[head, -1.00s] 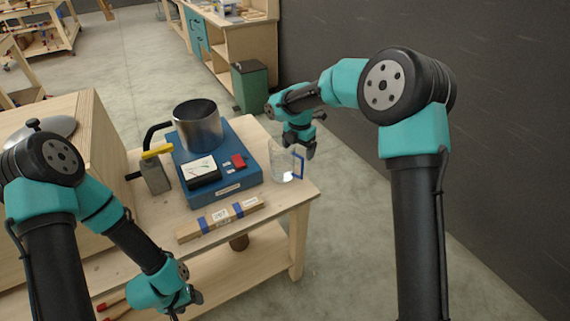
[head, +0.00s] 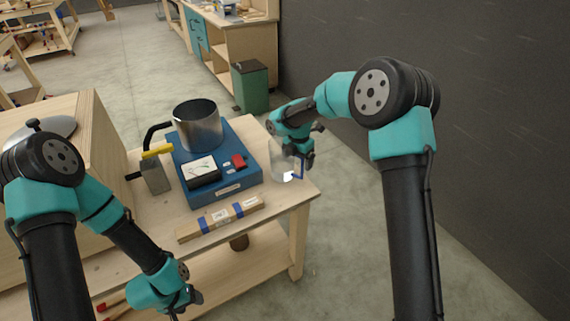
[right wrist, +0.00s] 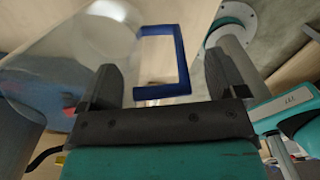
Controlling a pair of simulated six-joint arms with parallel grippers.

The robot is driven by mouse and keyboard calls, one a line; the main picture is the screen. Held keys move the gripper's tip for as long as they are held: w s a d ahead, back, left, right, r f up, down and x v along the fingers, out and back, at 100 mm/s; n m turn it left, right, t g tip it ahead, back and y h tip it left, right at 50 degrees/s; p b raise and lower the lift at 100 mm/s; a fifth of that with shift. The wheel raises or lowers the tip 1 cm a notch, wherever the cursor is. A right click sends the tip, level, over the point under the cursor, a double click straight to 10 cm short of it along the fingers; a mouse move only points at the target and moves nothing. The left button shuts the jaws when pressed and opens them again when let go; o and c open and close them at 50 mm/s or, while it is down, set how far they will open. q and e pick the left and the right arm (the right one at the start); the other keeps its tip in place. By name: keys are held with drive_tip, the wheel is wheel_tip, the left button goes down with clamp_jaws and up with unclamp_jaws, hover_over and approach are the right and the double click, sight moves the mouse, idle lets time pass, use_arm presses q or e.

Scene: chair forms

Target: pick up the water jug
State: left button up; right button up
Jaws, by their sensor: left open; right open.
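The water jug (head: 281,171) is clear with a blue handle (head: 300,168). It stands at the right end of the wooden table, beside the blue device. My right gripper (head: 304,163) is open at the jug's handle, its fingers partly covering the jug's upper right side in the head view. In the right wrist view the blue handle (right wrist: 163,62) shows between the two spread fingers of the right gripper (right wrist: 165,85), and the clear jug body (right wrist: 75,55) is at the left. My left gripper (head: 184,300) is open and empty, low in front of the table.
A blue device (head: 222,180) with a metal pot (head: 197,126) stands left of the jug. A taped wooden bar (head: 220,218) lies along the table's front edge. A green bin (head: 250,87) stands on the floor behind. Floor right of the table is clear.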

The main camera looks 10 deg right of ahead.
drive_tip(key=c, duration=1.4)
drive_tip(key=shift+c, duration=0.2)
drive_tip(key=shift+r, duration=0.3)
drive_tip(key=shift+r, duration=4.75)
